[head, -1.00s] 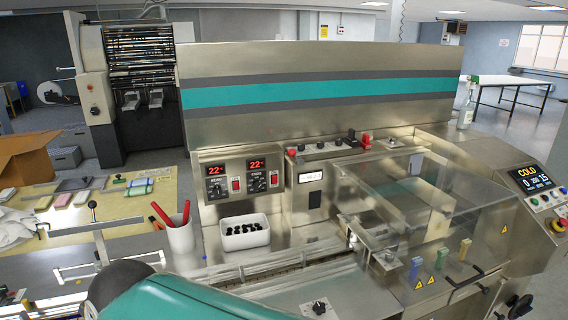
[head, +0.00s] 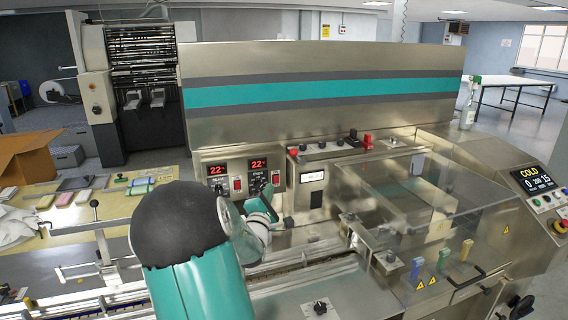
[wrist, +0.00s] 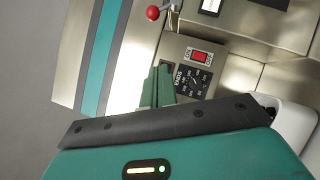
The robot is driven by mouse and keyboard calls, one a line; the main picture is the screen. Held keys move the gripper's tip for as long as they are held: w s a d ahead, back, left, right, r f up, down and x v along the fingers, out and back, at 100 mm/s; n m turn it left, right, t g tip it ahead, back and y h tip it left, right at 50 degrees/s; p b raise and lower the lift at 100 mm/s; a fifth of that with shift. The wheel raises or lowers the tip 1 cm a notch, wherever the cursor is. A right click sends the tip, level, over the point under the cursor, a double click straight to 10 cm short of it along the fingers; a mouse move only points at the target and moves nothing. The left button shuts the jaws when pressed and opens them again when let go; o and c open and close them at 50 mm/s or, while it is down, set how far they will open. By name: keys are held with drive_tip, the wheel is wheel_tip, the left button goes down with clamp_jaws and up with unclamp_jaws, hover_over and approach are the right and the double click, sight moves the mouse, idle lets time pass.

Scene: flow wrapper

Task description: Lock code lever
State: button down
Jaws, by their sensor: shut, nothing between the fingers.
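A lever with a red ball knob (head: 292,152) stands at the left end of the console top in the head view. It also shows at the top of the wrist view (wrist: 152,13), with a silver rod. A red-handled part (head: 366,141) stands farther right on the console; I cannot tell which is the code lever. My gripper (wrist: 158,72) is shut and empty, its green fingers in front of the dial panel (wrist: 188,75), apart from the ball knob. In the head view my gripper (head: 268,194) is partly hidden by my arm, lower left of the red ball.
A clear guard (head: 440,225) covers the machine's right part. Several black knobs (head: 321,145) line the console.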

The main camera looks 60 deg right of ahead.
sight(298, 156)
drive_tip(key=shift+s+d+r, duration=0.1)
drive_tip(key=shift+s, duration=0.1)
drive_tip(key=shift+d, duration=0.15)
drive_tip(key=d+r, duration=0.4)
drive_tip(key=d, duration=0.8)
drive_tip(key=shift+w+r, duration=0.25)
drive_tip(key=shift+r, duration=0.05)
